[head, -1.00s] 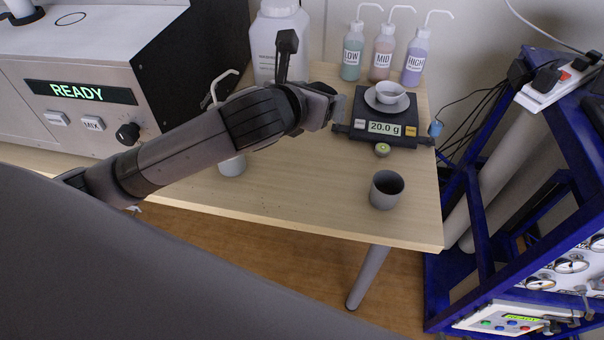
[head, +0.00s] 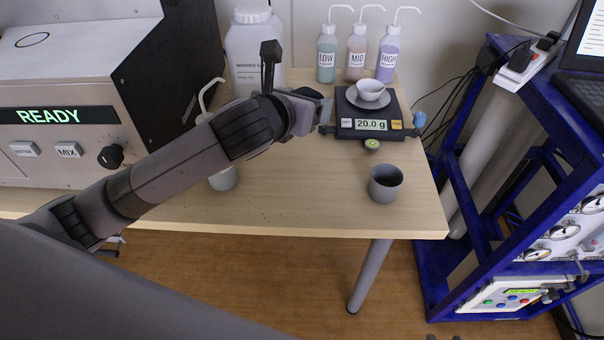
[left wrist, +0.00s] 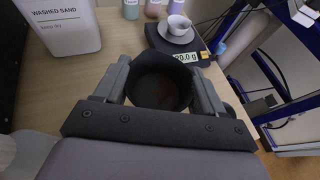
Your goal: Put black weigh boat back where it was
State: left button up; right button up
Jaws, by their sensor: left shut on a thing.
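The black weigh boat (left wrist: 160,86) is a dark, round, open-topped cup in the left wrist view, between the two fingers of my left gripper (left wrist: 160,92). The fingers press on it from both sides. In the head view my left gripper (head: 326,112) is just left of the scale, above the table; there I cannot make out the boat behind the hand. The scale (head: 350,131) reads 20.0 g and carries a white cup (head: 370,90) on its round pan. My right gripper is not in view.
A dark grey cup (head: 385,184) stands near the table's front right. A small green round thing (head: 372,144) is before the scale. LOW, MID and HIGH bottles (head: 357,55) and a white sand jar (head: 254,50) stand behind. The table's front middle (head: 300,200) is clear.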

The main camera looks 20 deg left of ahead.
pick_arm(q)
jog(key=b, duration=0.3)
send_over(303, 178)
notch_tip(303, 178, down, 13)
jog(key=shift+d+r, duration=0.1)
jog(key=shift+f, duration=0.45)
notch_tip(303, 178, down, 4)
jog(key=shift+f+b, duration=0.1)
jog(key=shift+b, duration=0.6)
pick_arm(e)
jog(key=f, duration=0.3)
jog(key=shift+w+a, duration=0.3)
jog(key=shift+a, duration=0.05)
pick_arm(q)
jog(key=o, duration=0.8)
jog(key=shift+o, duration=0.2)
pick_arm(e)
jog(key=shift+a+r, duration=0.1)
